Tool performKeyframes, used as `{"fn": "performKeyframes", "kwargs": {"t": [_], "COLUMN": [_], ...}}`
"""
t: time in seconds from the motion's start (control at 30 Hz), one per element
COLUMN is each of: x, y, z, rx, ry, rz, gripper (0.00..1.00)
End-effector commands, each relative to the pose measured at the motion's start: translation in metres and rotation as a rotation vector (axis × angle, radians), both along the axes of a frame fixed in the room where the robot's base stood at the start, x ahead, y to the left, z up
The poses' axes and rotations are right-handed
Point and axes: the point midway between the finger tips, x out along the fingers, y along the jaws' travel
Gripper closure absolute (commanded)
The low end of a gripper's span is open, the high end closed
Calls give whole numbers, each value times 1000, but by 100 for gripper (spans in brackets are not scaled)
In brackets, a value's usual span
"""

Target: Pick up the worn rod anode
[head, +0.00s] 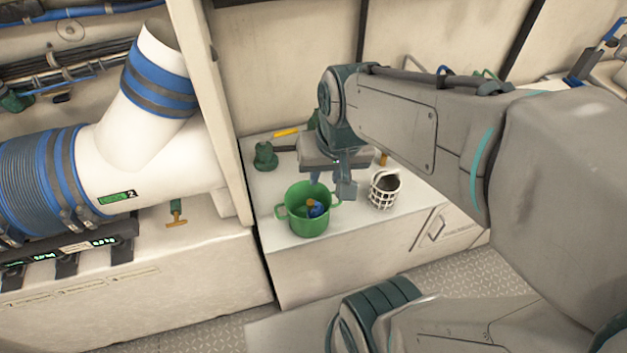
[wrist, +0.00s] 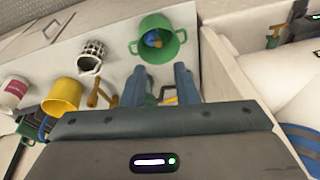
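I cannot pick out the worn rod anode for certain in either view. A green two-handled pot (head: 296,222) stands on the white counter, with a blue and orange-brown item (head: 317,209) inside; the pot also shows in the wrist view (wrist: 160,56). A white lattice basket (head: 381,198) to its right holds something dark; it also shows in the wrist view (wrist: 90,62). My gripper (head: 333,184) is above the counter, just behind the pot and basket. Its fingers (wrist: 160,76) are apart with nothing held between them. The gripper body hides part of the counter.
A yellow cup (wrist: 63,95), a white and red jar (wrist: 14,91) and a brown handled item (wrist: 97,95) stand near the basket. A green object (head: 265,156) and a yellow item (head: 287,132) lie at the counter's back. A partition (head: 222,120) bounds the left side.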

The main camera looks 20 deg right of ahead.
Motion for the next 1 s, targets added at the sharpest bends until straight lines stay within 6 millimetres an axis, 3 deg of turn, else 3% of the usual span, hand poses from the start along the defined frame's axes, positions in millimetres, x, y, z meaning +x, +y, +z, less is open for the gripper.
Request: {"fn": "performKeyframes", "kwargs": {"t": [0.3, 0.5, 0.7, 0.87, 1.0], "x": [66, 96, 111, 115, 115], "y": [5, 2, -3, -5, -5], "z": [-49, -89, -116, -128, -149], "rx": [122, 110, 81, 72, 69], "ry": [174, 237, 251, 250, 253], "rz": [-463, -749, -930, -982, -989], "gripper": [73, 73, 73, 73, 73]}}
